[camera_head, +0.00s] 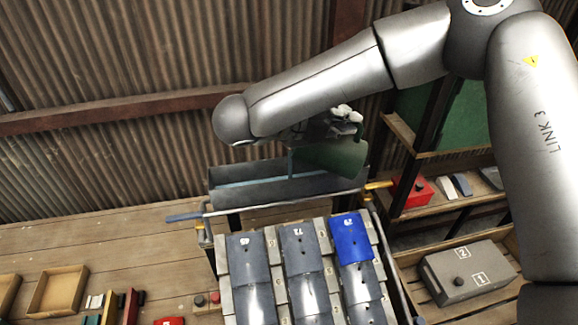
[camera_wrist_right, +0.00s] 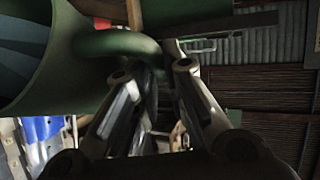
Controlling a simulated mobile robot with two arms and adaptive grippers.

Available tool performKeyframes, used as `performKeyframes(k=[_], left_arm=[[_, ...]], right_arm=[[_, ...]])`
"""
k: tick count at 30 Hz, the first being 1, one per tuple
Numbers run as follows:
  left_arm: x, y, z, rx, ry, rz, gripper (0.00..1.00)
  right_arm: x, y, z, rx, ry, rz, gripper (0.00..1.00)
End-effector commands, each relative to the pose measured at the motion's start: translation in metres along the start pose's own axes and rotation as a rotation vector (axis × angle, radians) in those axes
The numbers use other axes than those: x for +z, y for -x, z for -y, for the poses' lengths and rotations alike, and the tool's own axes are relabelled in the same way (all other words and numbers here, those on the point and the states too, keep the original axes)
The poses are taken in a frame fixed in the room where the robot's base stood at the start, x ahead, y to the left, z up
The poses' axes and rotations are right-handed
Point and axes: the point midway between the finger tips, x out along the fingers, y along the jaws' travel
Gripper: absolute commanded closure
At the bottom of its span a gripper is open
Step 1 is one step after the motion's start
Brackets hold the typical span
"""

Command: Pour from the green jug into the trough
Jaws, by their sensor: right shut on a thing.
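The green jug (camera_head: 335,160) lies tilted on its side above the trough (camera_head: 225,200), its mouth toward the left. A thin pale-blue stream runs down from the mouth into the long grey trough, where a light-blue strip (camera_head: 245,184) shows. My right gripper (camera_head: 345,122) is shut on the jug's handle; the arm partly hides it in the head view. In the right wrist view the jug (camera_wrist_right: 62,62) fills the upper left, and its curved handle (camera_wrist_right: 118,43) runs between the fingers of the gripper (camera_wrist_right: 158,72). My left gripper is not in view.
Below the trough stands a sloped rack with numbered grey panels and one blue panel (camera_head: 350,240). A shelf at right holds a red box (camera_head: 412,192). A grey box (camera_head: 468,273) sits lower right. A corrugated wall (camera_head: 120,160) stands behind. Wooden trays (camera_head: 58,290) lie at left.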

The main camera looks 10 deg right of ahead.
Motion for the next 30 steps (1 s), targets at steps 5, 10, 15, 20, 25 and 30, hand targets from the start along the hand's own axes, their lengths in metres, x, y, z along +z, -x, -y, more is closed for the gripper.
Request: performKeyframes(k=[5, 10, 15, 20, 25, 30], left_arm=[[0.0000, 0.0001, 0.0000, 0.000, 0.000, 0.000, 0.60], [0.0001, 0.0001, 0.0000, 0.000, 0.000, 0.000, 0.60], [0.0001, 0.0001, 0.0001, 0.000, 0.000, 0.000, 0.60], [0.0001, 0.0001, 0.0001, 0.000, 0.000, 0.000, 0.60], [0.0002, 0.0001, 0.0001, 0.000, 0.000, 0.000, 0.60], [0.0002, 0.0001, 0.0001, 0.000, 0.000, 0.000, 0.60]], right_arm=[[0.0001, 0.0001, 0.0011, -0.001, -0.002, 0.000, 1.00], [0.0001, 0.0001, 0.0011, -0.001, -0.002, 0.000, 1.00], [0.0003, 0.0002, 0.0009, -0.002, -0.001, 0.000, 1.00], [0.0021, 0.0015, -0.0010, -0.017, 0.014, -0.004, 1.00], [0.0054, 0.0039, -0.0041, -0.045, 0.041, -0.011, 1.00], [0.0081, 0.0060, -0.0067, -0.069, 0.067, -0.019, 1.00]])
